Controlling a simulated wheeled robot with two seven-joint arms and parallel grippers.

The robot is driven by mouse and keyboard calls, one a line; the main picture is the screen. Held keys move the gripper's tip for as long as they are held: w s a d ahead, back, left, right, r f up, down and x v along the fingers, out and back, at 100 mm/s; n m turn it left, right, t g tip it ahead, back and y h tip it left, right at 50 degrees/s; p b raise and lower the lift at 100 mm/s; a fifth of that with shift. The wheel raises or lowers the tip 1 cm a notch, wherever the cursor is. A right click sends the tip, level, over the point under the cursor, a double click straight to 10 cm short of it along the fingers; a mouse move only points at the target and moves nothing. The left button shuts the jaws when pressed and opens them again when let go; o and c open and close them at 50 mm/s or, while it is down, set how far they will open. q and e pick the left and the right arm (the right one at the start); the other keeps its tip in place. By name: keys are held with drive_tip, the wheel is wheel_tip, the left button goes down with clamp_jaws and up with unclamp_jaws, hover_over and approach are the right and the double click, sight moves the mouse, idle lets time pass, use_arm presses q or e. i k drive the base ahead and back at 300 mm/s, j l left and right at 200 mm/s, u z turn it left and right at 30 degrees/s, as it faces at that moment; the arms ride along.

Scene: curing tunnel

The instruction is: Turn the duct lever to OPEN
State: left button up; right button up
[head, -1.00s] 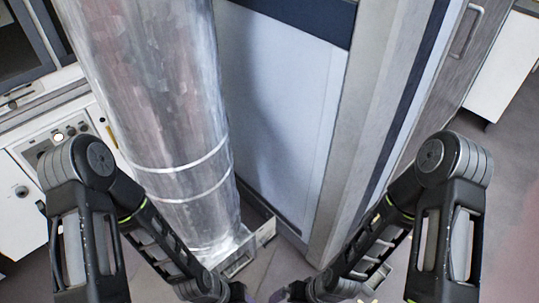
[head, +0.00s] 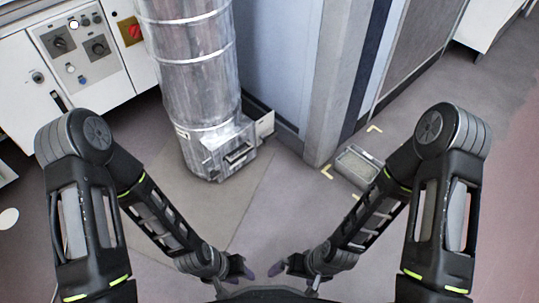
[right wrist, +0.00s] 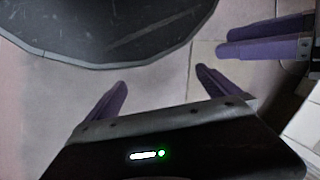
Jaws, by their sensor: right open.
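The silver duct (head: 190,60) stands upright left of centre in the head view. At its foot is a metal box (head: 225,150) with a dark slot or bar on its front and a small plate at its right side. I cannot make out a clear lever or an OPEN mark. My left gripper (head: 247,272) and right gripper (head: 277,268) are low at the bottom centre, close together and apart from the duct. In the right wrist view the right gripper (right wrist: 160,94) is open and empty, its purple fingers apart. Other purple fingers (right wrist: 265,38) show at upper right.
A white cabinet with a control panel (head: 84,45) and a red-and-yellow switch (head: 130,31) stands at left. A tall grey cabinet (head: 335,80) is right of the duct. A grey tray (head: 357,166) lies on the floor near yellow corner marks. Floor before the duct is clear.

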sight(265, 139)
drive_tip(key=i+l, duration=0.1)
drive_tip(key=i, duration=0.4)
drive_tip(key=i+l+u, duration=0.1)
drive_tip(key=i, duration=0.35)
drive_tip(key=i+j, duration=0.15)
